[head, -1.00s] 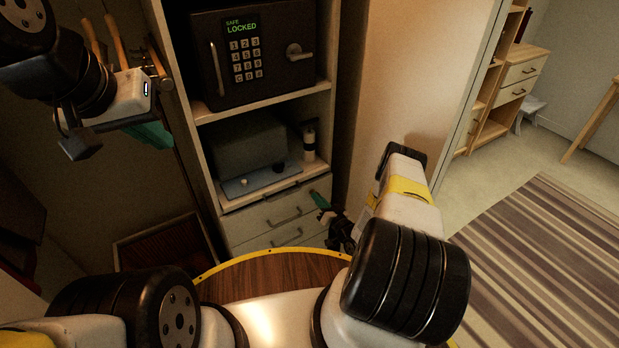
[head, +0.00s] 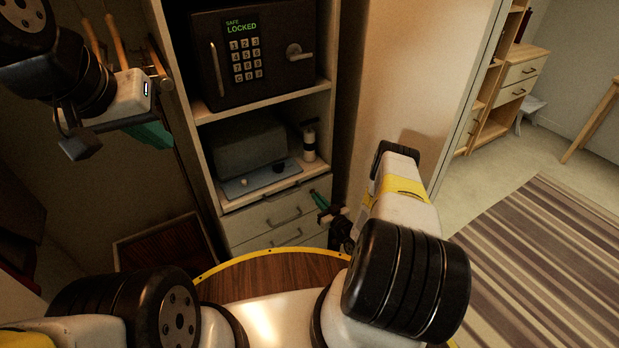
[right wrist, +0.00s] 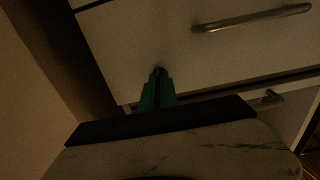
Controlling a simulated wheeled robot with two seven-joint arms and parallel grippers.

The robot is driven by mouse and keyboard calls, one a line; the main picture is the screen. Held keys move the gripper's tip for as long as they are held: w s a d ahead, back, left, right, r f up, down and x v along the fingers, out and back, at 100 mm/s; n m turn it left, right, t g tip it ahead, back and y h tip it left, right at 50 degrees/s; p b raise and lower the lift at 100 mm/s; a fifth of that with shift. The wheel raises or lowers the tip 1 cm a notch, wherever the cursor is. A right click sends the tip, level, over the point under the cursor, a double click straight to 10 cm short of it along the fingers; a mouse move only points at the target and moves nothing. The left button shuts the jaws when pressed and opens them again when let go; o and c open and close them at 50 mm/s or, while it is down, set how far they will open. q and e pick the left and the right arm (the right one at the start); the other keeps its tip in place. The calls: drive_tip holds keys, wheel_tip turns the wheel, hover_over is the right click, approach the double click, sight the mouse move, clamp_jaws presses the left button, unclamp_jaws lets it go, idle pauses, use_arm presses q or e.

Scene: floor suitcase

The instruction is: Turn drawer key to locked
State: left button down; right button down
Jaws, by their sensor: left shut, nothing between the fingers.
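The drawer unit under the safe has a pale upper drawer (head: 272,213), which looks shut. My right gripper (head: 316,194) reaches the right end of that drawer's front. In the right wrist view its green fingers (right wrist: 158,88) are close together, tips at the drawer face. A small brownish thing, perhaps the key, shows at the tips (right wrist: 160,71). The fingers hide most of it, so its turn and whether it is gripped cannot be told. My left gripper (head: 152,134) is shut and empty, raised at the left, away from the drawers.
A safe (head: 254,50) reading LOCKED stands on the shelf above. Below it are a grey box (head: 249,143), a blue tray (head: 262,179) and a small bottle (head: 309,143). Drawer handles (head: 284,217) stick out left of my right gripper. A cabinet side panel (head: 400,80) stands to the right.

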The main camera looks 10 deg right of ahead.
drive_tip(key=c, duration=1.6)
unclamp_jaws()
drive_tip(key=shift+c, duration=0.2)
drive_tip(key=shift+s, duration=0.1)
drive_tip(key=v, duration=0.7)
drive_tip(key=shift+s, duration=0.3)
drive_tip(key=shift+d, duration=0.1)
